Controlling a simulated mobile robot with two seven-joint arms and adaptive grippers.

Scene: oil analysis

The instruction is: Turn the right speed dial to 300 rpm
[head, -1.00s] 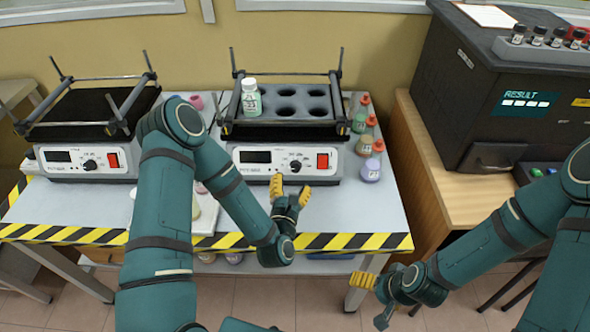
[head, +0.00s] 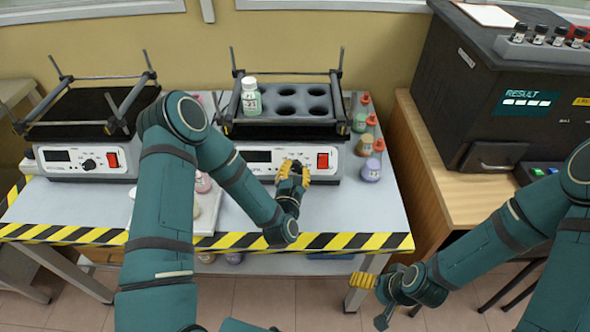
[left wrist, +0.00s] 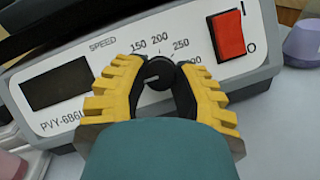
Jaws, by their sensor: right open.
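The right shaker (head: 258,157) stands on the table with its control panel facing me. Its black speed dial (left wrist: 160,73) sits below printed numbers 150, 200 and 250 in the left wrist view; the number further right is partly covered by a finger. A pale mark shows on the dial's lower left. My left gripper (head: 294,170) is at the panel, its yellow fingers on either side of the dial. The fingertips are very close to the dial; I cannot tell whether both press on it. My right gripper (head: 371,298) is open and empty, in front of the table's right corner.
A red power switch (left wrist: 229,36) is just right of the dial. A labelled bottle (head: 250,96) stands in the shaker's rack. Several coloured bottles (head: 366,144) stand right of it. A second shaker (head: 75,160) is at left. A dark analyser (head: 500,95) stands far right.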

